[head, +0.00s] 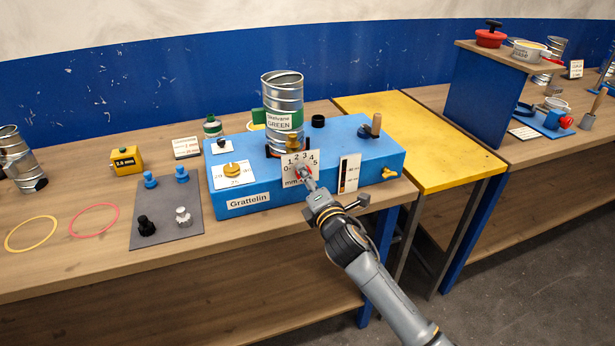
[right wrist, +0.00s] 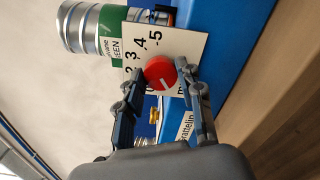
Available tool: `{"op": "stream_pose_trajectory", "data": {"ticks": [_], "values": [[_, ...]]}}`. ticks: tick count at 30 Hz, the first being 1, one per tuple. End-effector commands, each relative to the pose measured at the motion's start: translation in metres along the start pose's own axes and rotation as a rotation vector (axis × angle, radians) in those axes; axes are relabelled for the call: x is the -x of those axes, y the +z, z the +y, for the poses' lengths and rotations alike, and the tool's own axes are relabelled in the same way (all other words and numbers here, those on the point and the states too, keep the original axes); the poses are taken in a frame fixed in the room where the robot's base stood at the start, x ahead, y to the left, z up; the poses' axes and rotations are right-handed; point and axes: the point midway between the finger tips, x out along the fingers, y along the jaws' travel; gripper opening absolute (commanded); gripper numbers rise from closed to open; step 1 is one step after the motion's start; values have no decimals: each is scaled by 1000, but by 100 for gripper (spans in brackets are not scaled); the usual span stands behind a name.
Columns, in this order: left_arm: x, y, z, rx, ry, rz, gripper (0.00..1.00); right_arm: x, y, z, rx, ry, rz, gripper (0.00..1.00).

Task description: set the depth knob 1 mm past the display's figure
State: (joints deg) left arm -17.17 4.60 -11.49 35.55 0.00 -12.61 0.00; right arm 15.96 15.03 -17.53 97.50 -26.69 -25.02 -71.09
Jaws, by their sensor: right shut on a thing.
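The depth knob is a red round knob (right wrist: 160,72) on a white scale plate (head: 300,168) marked 0 to 5 and mm, on the front of the blue Grattelin machine (head: 240,203). My right gripper (head: 306,176) is shut on the knob, with one finger on each side of it in the right wrist view (right wrist: 160,90). A pale mark shows on the knob face, but I cannot tell which figure it points at. A yellow box with a dark display (head: 126,158) stands at the left; its figure is too small to read. My left gripper is not in view.
A metal duct with a green label (head: 283,98) stands upright on the machine. A yellow-brass knob (head: 232,169) is left of the scale plate, a black-and-white gauge (head: 349,174) right of it. A grey mat (head: 165,213) holds several fittings. A yellow table (head: 425,150) is clear.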

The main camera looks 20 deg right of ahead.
Motion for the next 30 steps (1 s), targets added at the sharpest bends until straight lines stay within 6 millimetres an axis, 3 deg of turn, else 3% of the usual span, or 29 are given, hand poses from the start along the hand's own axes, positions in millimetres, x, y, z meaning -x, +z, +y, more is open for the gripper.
{"op": "stream_pose_trajectory", "data": {"ticks": [30], "values": [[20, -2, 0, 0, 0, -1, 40, 0, -1, -2, -968, -3, -1, 5]]}}
